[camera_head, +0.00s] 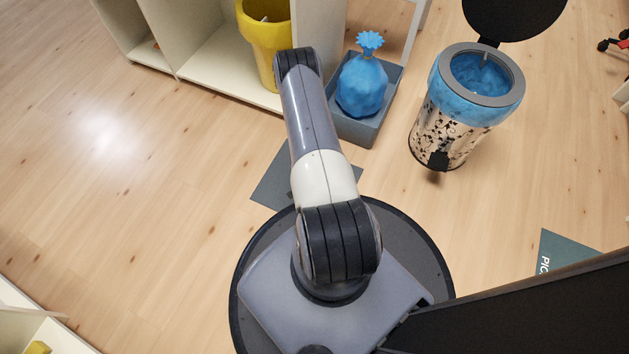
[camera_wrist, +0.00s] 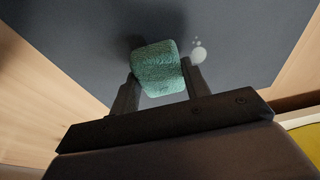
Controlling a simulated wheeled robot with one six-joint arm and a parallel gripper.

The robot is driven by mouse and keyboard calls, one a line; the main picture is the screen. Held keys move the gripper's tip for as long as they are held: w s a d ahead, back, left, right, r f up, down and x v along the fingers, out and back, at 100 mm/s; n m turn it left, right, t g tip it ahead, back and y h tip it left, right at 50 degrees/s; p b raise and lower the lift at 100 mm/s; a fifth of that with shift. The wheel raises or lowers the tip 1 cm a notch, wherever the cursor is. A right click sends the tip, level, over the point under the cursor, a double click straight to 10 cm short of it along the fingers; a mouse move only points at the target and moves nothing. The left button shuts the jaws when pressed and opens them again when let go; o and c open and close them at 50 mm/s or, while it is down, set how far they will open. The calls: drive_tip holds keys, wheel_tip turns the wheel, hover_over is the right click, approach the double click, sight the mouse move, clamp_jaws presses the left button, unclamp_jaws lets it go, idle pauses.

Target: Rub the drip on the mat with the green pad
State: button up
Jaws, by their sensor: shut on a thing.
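The green pad (camera_wrist: 157,70) is a soft, rough-textured block in the wrist view. My gripper (camera_wrist: 160,84) is shut on it, with one dark finger on each side. The drip (camera_wrist: 198,52) is a pale spot with a few small dots beside it, just right of the pad and close to the right fingertip. It lies on the dark grey mat (camera_wrist: 245,35). Whether the pad touches the mat I cannot tell. In the head view the mat (camera_head: 270,187) shows partly behind my arm; the pad, drip and gripper are hidden there.
A grey bin (camera_head: 352,128) holding a blue tied bag (camera_head: 362,88) stands beyond the mat. Open wooden floor lies to the left.

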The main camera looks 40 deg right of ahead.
drive_tip(key=shift+f+b, duration=1.05)
idle(0.5)
